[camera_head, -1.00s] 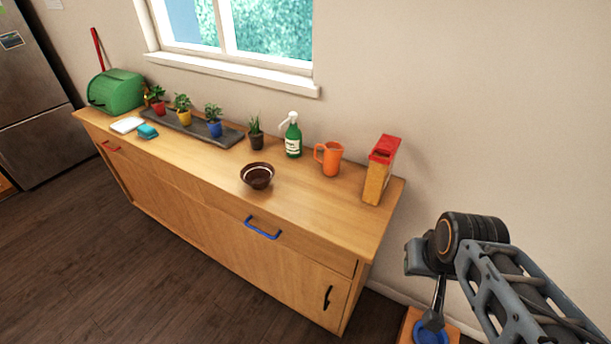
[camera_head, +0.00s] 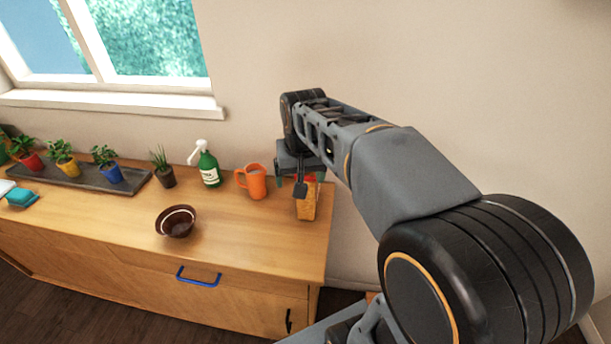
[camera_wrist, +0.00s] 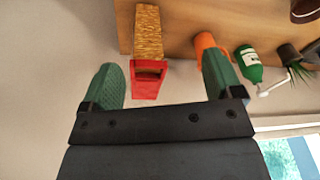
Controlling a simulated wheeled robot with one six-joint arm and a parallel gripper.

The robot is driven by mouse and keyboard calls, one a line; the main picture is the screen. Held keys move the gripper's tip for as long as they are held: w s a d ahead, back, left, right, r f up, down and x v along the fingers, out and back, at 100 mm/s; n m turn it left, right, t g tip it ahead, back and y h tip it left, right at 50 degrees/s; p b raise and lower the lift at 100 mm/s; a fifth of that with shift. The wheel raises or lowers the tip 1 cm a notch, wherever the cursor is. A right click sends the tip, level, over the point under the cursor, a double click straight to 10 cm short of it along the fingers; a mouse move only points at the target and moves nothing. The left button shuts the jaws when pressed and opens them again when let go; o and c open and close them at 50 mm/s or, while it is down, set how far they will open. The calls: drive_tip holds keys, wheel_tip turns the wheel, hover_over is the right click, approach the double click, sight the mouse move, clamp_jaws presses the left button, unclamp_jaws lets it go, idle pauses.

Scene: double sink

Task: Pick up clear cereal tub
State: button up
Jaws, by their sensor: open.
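The clear cereal tub (camera_head: 307,206) stands upright near the right end of the wooden counter, with golden cereal inside and a red lid. In the head view my gripper (camera_head: 291,186) is over the tub and hides part of its lid. In the wrist view the tub (camera_wrist: 148,35) appears between and beyond the green fingertips of my gripper (camera_wrist: 163,85), with the red lid toward me. The fingers are wide apart and nothing is held.
An orange mug (camera_head: 252,182) stands close to the left of the tub, then a green spray bottle (camera_head: 208,166). A brown bowl (camera_head: 176,221) sits nearer the front. Several potted plants stand further left. The wall (camera_head: 255,60) is close behind the counter.

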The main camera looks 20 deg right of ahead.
drive_tip(key=shift+o, duration=0.5)
drive_tip(key=w+d+r+m+g+p, duration=0.1)
drive_tip(key=w+d+r, duration=0.2)
drive_tip(key=w, duration=0.2)
drive_tip(key=w+d+r+m+p, duration=0.2)
drive_tip(key=w+d+r, duration=0.1)
drive_tip(key=w+d, duration=0.1)
drive_tip(key=shift+w+m+g, duration=0.3)
drive_tip(key=shift+w+g, duration=0.1)
drive_tip(key=shift+w, duration=0.2)
drive_tip(key=f, duration=0.5)
drive_tip(key=w+f, duration=0.1)
drive_tip(key=f, duration=0.2)
drive_tip(key=shift+d, duration=0.4)
drive_tip(key=shift+f+p, duration=0.85)
drive_tip(key=shift+f, duration=2.05)
drive_tip(key=c, duration=1.5)
